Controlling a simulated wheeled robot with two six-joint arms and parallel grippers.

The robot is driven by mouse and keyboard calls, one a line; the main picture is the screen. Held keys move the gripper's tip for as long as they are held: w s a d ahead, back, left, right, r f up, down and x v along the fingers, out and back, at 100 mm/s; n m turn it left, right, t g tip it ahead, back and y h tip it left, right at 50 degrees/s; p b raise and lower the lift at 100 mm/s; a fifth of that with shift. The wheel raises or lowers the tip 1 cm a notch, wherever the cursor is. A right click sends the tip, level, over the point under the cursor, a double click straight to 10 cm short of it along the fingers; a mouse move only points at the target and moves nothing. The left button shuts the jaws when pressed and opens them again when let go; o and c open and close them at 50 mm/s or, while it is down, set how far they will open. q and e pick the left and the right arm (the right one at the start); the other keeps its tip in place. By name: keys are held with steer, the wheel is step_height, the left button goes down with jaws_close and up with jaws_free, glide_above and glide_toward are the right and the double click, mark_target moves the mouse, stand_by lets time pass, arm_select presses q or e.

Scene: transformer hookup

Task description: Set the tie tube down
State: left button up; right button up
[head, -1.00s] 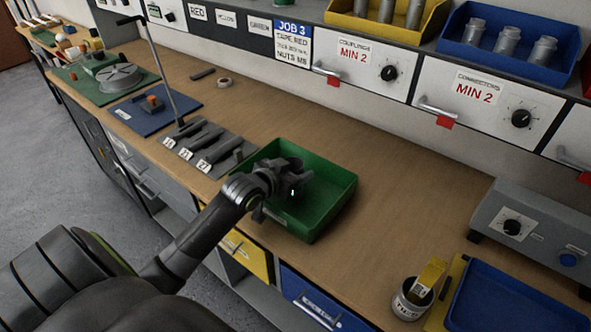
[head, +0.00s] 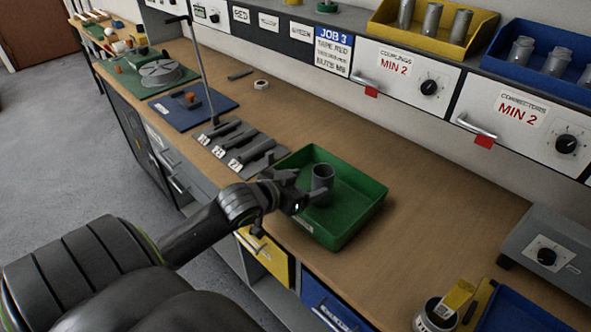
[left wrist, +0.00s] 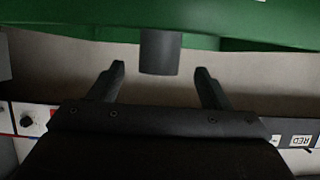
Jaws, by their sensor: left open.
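The tie tube (head: 322,184) is a short grey cylinder standing upright in the green tray (head: 365,213). My left gripper (head: 302,192) is open and empty, just left of the tube at the tray's near left side. In the left wrist view, the dark tube (left wrist: 160,52) shows centred beyond the two spread fingers of my left gripper (left wrist: 160,84), with a gap on each side. The green tray (left wrist: 240,38) fills the top of that view. My right gripper is not in view.
Grey tool blocks (head: 240,145) lie left of the tray, with a thin upright post behind. A tin (head: 436,315) and a grey box with a dial (head: 548,250) are at the right. The bench (head: 440,200) between them and the tray is clear.

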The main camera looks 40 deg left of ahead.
arm_select(q)
steer(key=shift+v, duration=1.8)
